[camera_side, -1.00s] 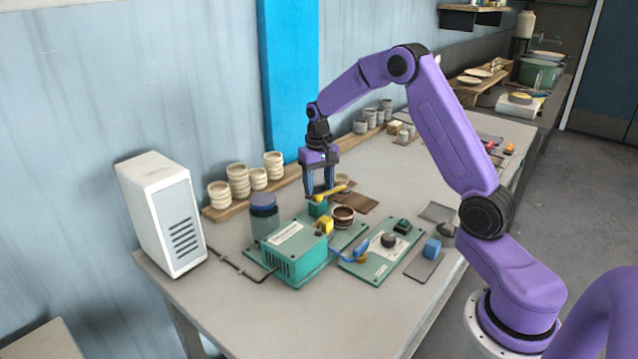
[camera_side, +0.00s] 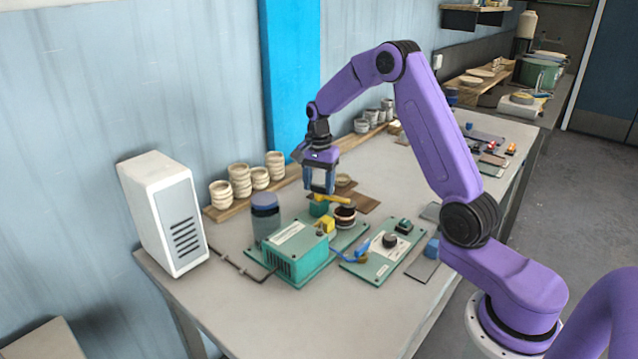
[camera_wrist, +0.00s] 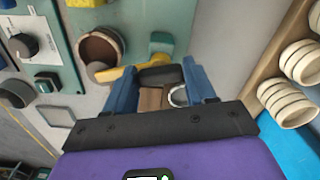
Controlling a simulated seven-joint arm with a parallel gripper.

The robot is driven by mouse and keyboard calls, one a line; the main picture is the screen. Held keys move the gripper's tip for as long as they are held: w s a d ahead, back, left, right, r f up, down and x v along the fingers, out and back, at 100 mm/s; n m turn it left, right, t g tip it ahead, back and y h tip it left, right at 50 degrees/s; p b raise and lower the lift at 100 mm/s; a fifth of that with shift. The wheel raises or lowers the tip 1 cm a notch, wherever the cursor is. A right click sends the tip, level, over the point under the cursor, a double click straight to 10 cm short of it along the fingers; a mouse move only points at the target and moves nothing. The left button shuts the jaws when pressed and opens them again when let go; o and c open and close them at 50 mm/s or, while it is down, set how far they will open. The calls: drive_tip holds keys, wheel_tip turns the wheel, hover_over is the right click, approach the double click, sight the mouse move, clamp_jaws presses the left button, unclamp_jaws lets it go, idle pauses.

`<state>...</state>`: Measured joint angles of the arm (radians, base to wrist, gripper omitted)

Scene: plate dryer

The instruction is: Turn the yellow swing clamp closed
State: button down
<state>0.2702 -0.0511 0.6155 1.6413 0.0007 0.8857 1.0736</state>
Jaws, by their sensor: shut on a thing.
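The yellow swing clamp (camera_side: 336,199) sits on a green post (camera_side: 319,208) on the green base. Its arm points right in the side view, with its end at or over the rim of the brown round pot (camera_side: 345,219). My gripper (camera_side: 320,191) is down at the clamp and shut on it. In the wrist view the yellow clamp arm (camera_wrist: 121,75) runs beside my left finger, and a dark piece lies between my fingers (camera_wrist: 160,80). The brown pot (camera_wrist: 98,46) is at upper left there. Exact finger contact is partly hidden.
A green box (camera_side: 292,256), a blue-lidded jar (camera_side: 264,215) and a yellow block (camera_side: 325,223) stand close by. A green panel with a black knob (camera_side: 390,241) is to the right. Stacked pale bowls (camera_side: 239,180) line the back; a white unit (camera_side: 165,215) stands left.

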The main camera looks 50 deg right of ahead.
drive_tip(key=shift+w+m, duration=0.1)
drive_tip(key=shift+m, duration=1.4)
drive_tip(key=shift+r, duration=0.1)
drive_tip(key=shift+c, duration=1.8)
unclamp_jaws()
wheel_tip(320, 180, up, 17)
drive_tip(key=shift+r, duration=0.15)
